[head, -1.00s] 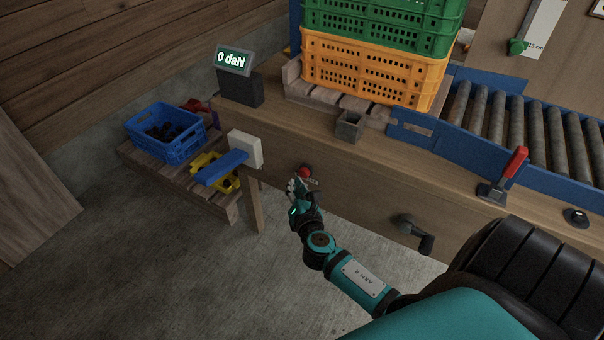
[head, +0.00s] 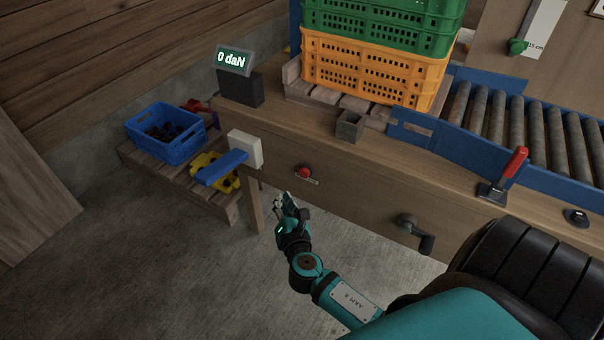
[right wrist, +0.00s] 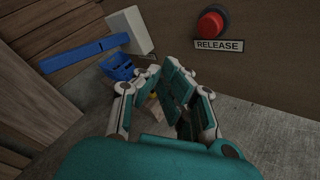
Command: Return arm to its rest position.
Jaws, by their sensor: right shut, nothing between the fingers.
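My right gripper (head: 285,199) is shut and empty. In the head view it is in front of the wooden bench, below and left of the red release button (head: 304,173), and apart from it. My right arm (head: 345,297) reaches up to it from the lower right. In the right wrist view the gripper's fingers (right wrist: 167,72) point away from the camera. The red button (right wrist: 211,23) and its "RELEASE" label (right wrist: 219,45) show at the upper right there. My left gripper is not in view.
A white box (head: 245,149) with a blue lever (head: 221,168) sticks out at the bench's left end. A blue crate (head: 166,134) stands on a low pallet at left. A black crank (head: 415,233) juts from the bench front. Bare concrete floor lies below the gripper.

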